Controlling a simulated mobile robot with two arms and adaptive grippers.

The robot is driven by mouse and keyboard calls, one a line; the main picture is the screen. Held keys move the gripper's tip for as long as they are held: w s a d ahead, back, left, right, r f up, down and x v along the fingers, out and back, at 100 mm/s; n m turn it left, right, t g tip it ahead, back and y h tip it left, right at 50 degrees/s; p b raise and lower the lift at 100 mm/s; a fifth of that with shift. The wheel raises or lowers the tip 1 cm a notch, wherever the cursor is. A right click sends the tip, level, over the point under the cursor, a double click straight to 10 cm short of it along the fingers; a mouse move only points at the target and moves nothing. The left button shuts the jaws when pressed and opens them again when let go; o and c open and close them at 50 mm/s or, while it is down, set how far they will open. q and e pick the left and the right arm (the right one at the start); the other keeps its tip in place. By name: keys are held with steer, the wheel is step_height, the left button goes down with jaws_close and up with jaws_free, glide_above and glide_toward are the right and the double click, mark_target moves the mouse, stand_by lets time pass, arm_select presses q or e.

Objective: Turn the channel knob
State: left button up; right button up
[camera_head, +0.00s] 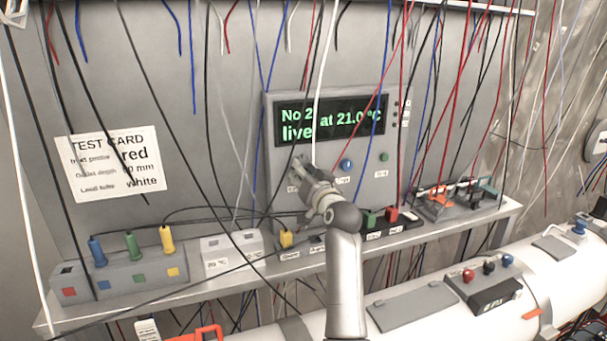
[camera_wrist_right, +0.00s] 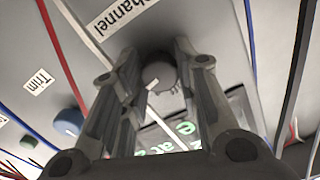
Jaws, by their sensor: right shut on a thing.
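The channel knob (camera_wrist_right: 160,74) is a small grey round knob on the grey panel, below the label "Channel" in the right wrist view. My right gripper (camera_head: 303,172) reaches the front of the instrument box (camera_head: 273,124). In the wrist view its two fingers stand on either side of the knob, shut on it. The gripper covers the knob in the head view. The display (camera_head: 330,119) reads "No 2 live at 21.0 °C", partly crossed by a white wire. My left gripper is not in view.
A blue knob (camera_head: 347,165) labelled "Trim" in the wrist view and a green button (camera_head: 384,157) sit right of the gripper. Many loose wires hang before the panel. A shelf (camera_head: 190,291) below carries coloured plugs and sockets. A test card (camera_head: 112,163) hangs left.

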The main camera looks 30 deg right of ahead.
steer(key=shift+f+m, duration=0.2)
steer(key=shift+m, duration=4)
steer(key=o, duration=1)
steer(key=shift+r, duration=0.1)
steer(key=v, duration=1.2)
steer(key=shift+d, duration=0.1)
